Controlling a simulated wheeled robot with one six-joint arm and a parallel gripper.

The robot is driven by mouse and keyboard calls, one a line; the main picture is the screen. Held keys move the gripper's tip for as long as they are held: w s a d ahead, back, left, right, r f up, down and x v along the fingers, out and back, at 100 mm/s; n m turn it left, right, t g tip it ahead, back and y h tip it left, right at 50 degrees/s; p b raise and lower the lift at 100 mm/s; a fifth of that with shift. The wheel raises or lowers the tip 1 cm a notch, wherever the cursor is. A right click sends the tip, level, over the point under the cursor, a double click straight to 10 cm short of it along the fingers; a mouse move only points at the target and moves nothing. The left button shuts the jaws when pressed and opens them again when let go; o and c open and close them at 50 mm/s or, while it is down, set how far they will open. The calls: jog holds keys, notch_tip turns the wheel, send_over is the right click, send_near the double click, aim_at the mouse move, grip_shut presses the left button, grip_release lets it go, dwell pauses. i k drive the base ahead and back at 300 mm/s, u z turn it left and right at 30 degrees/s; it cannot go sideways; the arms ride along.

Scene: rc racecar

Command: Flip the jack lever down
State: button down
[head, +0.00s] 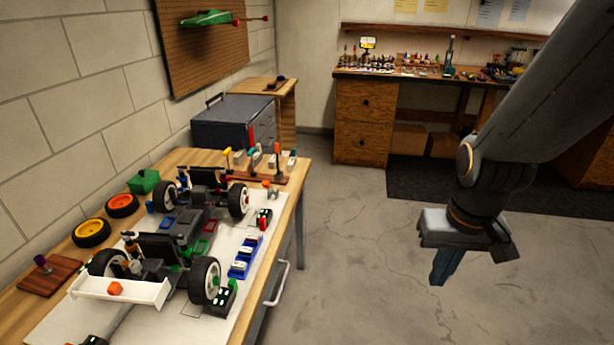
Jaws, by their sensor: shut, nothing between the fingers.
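The RC racecar (187,229) with its white rear wing (120,290) stands on a white mat (262,268) on the workbench at the left. Small dark blocks sit beside its wheels, one with a green top (222,297) at the near right wheel and one with a red part (264,217) farther back. They may be jack parts, but I cannot make out which piece is the jack lever or how it is set. My gripper (438,279) hangs over the floor, well right of the bench and apart from the car. Its fingers point down, shut and empty.
A blue holder (245,256) lies right of the car. Orange and yellow wheels (92,233), a green box (143,181) and a tool rack (262,174) share the bench. A drawer handle (281,283) sticks out in front. The floor between bench and gripper is clear.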

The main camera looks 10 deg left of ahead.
aim_at(266, 183)
jog(key=z, duration=0.25)
jog(key=i, duration=0.6)
jog(key=u, duration=0.6)
jog(key=i, duration=0.8)
jog(key=u, duration=0.75)
